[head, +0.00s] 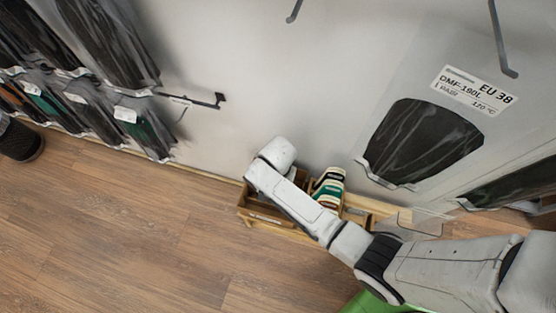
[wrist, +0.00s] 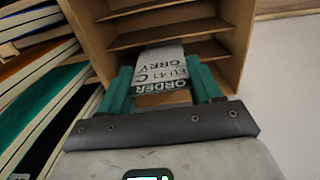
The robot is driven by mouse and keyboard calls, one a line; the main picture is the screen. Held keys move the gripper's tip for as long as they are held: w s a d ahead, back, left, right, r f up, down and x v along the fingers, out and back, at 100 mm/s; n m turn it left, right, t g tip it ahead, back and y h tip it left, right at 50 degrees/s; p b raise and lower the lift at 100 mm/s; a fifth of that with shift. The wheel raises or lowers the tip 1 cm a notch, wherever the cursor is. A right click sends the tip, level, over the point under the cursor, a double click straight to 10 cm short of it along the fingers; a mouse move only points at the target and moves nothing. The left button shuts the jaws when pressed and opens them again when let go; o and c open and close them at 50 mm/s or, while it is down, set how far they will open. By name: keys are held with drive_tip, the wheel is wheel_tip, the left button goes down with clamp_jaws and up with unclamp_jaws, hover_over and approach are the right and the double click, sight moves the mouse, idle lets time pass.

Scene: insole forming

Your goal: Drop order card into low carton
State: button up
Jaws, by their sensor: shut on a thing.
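In the wrist view my gripper (wrist: 160,68) has two teal fingers shut on a pale order card (wrist: 163,66) with printed text reading ORDER, EU 41 C, GREY. The card sticks out past the fingertips toward a brown carton (wrist: 243,30) with several cross dividers. The card's far edge lies over the divided inside; I cannot tell how deep it reaches. In the head view the low brown carton (head: 250,208) stands on the floor against the wall. My arm covers part of it, and the fingers and card are hidden there.
Green, cream and dark insoles (head: 328,188) stand beside the carton, and edges of similar pieces (wrist: 45,110) fill the left of the wrist view. Hanging bags (head: 420,140) and wall hooks (head: 218,102) are around.

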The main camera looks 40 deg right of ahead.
drive_tip(key=o, duration=1.1)
drive_tip(key=shift+c, duration=0.2)
drive_tip(key=shift+r, duration=0.15)
wheel_tip(320, 180, up, 11)
drive_tip(key=p, duration=0.2)
drive_tip(key=shift+f+p, duration=0.2)
drive_tip(key=shift+p, duration=0.1)
